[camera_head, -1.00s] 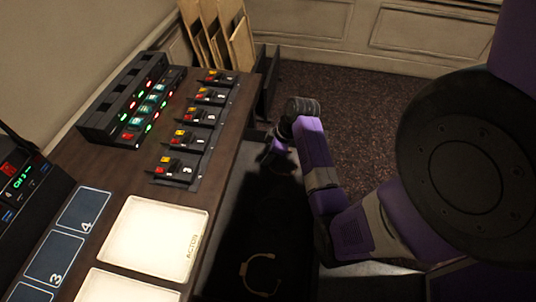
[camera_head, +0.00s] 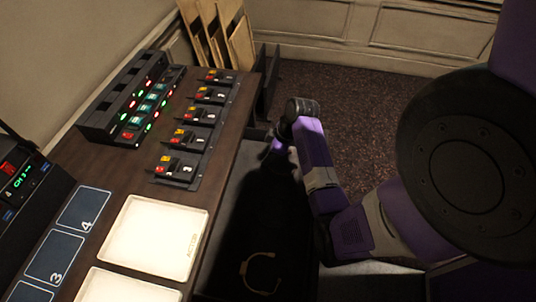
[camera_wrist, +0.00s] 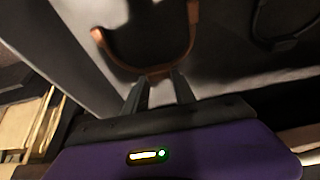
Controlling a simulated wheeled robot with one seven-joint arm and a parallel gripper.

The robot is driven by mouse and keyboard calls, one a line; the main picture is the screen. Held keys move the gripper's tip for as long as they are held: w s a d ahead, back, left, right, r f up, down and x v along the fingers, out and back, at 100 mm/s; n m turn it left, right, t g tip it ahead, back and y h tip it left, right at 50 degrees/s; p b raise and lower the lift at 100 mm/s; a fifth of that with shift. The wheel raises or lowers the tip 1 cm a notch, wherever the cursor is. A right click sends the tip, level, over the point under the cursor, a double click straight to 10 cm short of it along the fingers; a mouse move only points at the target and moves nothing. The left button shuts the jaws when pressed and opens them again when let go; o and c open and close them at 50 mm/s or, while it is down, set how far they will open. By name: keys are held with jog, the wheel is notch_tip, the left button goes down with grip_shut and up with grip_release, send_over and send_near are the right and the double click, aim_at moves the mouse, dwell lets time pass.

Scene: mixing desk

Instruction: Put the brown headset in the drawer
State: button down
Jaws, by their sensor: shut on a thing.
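My gripper (camera_wrist: 160,80) is shut on the brown headset (camera_wrist: 184,55), a curved brown band between the fingertips in the wrist view. In the head view my gripper (camera_head: 280,148) points down over the open drawer (camera_head: 243,172) beside the desk, and the held headset cannot be made out there. The drawer's grey floor (camera_wrist: 235,62) lies behind the headset in the wrist view; whether they touch is unclear. A tan, C-shaped band (camera_head: 260,257) lies in the shadowed part of the drawer.
The desk (camera_head: 225,160) is on the left, with switch units (camera_head: 178,168), a lit black panel (camera_head: 132,105) and bright white trays (camera_head: 155,235). Wooden boards (camera_head: 222,35) stand at the back. A dark looped shape (camera_wrist: 262,25) shows at the upper right of the wrist view.

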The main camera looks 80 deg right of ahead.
jog(key=shift+f, duration=0.4)
dwell(0.4)
jog(key=c, duration=0.6)
grip_release()
jog(key=shift+o, duration=0.2)
jog(key=shift+r, duration=0.15)
jog(key=shift+r+p, duration=3.4)
jog(key=shift+r, duration=0.05)
